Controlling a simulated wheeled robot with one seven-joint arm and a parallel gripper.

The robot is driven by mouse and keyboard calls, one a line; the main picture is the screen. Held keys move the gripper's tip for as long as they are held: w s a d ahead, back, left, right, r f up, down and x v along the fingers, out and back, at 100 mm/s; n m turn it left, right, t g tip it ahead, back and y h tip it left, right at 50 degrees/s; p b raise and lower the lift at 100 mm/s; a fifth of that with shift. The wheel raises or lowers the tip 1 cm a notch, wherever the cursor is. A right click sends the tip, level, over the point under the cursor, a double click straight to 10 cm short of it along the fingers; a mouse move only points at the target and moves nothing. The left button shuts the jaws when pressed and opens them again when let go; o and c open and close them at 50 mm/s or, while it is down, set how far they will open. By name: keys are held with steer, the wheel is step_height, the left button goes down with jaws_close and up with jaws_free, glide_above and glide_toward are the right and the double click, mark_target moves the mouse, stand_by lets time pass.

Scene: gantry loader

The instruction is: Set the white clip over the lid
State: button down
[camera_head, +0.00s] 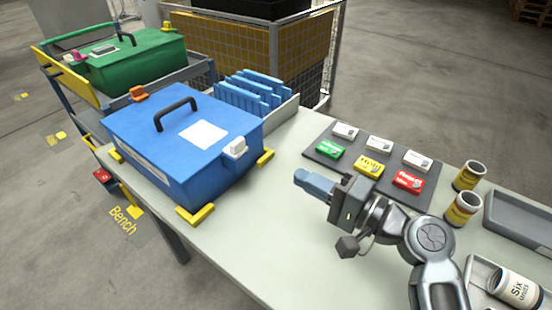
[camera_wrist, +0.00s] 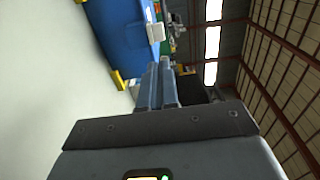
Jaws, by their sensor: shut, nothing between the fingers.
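The white clip (camera_head: 236,148) sits on the right end of the blue box, near the top edge of its side. The blue lid (camera_head: 160,132) is down on the box and carries a black handle and a white label. The clip also shows in the wrist view (camera_wrist: 155,32), ahead of the fingers, on the blue box (camera_wrist: 118,38). My gripper (camera_head: 299,178) is shut and empty, above the bench to the right of the box and apart from the clip. I cannot tell whether the clip overlaps the lid's edge.
Yellow corner stops (camera_head: 196,214) surround the box on the pale bench (camera_head: 240,230). An orange clip (camera_head: 137,93) is at the box's far left. A dark mat (camera_head: 345,165) with several small packs lies behind my gripper. Blue dividers (camera_head: 252,92) stand behind the box. Cans (camera_head: 469,176) stand right.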

mark_target(240, 146)
steer(key=p+x, duration=0.2)
steer(key=x, duration=1)
steer(key=shift+w+a, duration=0.2)
steer(key=shift+a, duration=0.05)
steer(key=shift+w+a, duration=0.25)
steer(key=shift+a, duration=0.1)
